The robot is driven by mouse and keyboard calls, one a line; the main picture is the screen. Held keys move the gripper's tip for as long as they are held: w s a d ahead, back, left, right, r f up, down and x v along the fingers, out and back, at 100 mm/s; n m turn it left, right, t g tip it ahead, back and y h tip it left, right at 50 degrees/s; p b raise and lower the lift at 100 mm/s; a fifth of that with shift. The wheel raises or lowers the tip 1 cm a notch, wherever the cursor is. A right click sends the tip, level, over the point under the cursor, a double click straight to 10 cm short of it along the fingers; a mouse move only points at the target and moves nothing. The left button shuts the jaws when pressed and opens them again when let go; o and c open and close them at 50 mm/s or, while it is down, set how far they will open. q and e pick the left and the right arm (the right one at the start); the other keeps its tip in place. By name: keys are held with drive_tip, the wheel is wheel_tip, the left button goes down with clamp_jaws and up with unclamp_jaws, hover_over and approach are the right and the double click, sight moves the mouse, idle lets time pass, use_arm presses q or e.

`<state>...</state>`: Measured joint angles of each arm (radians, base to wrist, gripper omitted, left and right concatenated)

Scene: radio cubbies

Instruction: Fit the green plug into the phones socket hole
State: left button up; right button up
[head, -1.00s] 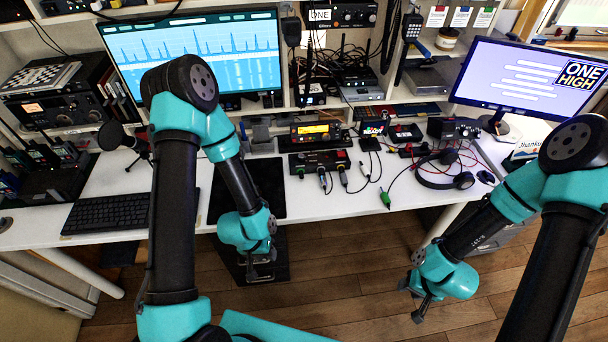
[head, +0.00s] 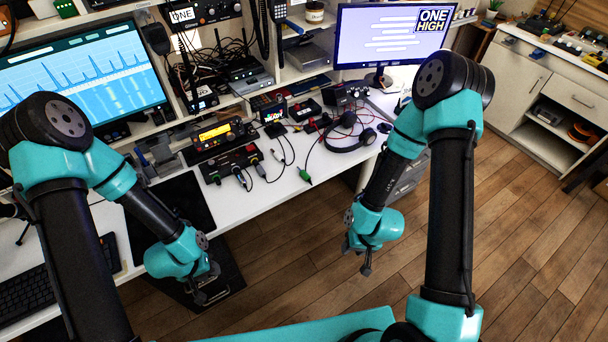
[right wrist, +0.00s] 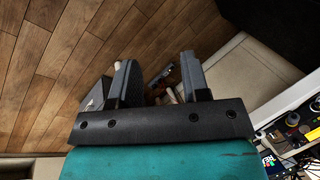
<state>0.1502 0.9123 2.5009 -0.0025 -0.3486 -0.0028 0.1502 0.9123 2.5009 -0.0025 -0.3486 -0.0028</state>
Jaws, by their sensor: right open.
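The green plug (head: 305,176) lies at the front edge of the white desk, on a thin dark cable. To its left is a black socket box (head: 212,173) with several plugs in its front. Its labels are too small to read, so I cannot tell which hole is the phones socket. My left gripper (head: 200,296) is low in front of the desk, apart from the plug; its jaw gap is unclear. My right gripper (head: 366,268) hangs over the floor, right of and nearer than the plug. It is open and empty in the right wrist view (right wrist: 158,78).
A radio with an orange display (head: 215,133) stands behind the socket box. Headphones (head: 350,140) lie right of the plug. A dark mat (head: 165,210) and a keyboard (head: 30,296) are at left.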

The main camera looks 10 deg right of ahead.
drive_tip(key=shift+o, duration=1)
drive_tip(key=w+a+r+n+g, duration=0.1)
drive_tip(key=w+a+r+n, duration=0.15)
drive_tip(key=w+r, duration=0.4)
drive_tip(key=w+a+r+n, duration=0.2)
drive_tip(key=w+a+r, duration=0.15)
drive_tip(key=w, duration=0.65)
drive_tip(key=w+a+r+n+h, duration=0.1)
drive_tip(key=w+a+r+h, duration=0.1)
drive_tip(key=w+r, duration=0.3)
drive_tip(key=w+a+r+n+h, duration=0.1)
drive_tip(key=w+r, duration=0.3)
drive_tip(key=r, duration=0.5)
drive_tip(key=shift+w+a+r+h, duration=0.4)
drive_tip(key=shift+a, duration=0.3)
drive_tip(key=shift+f, duration=0.1)
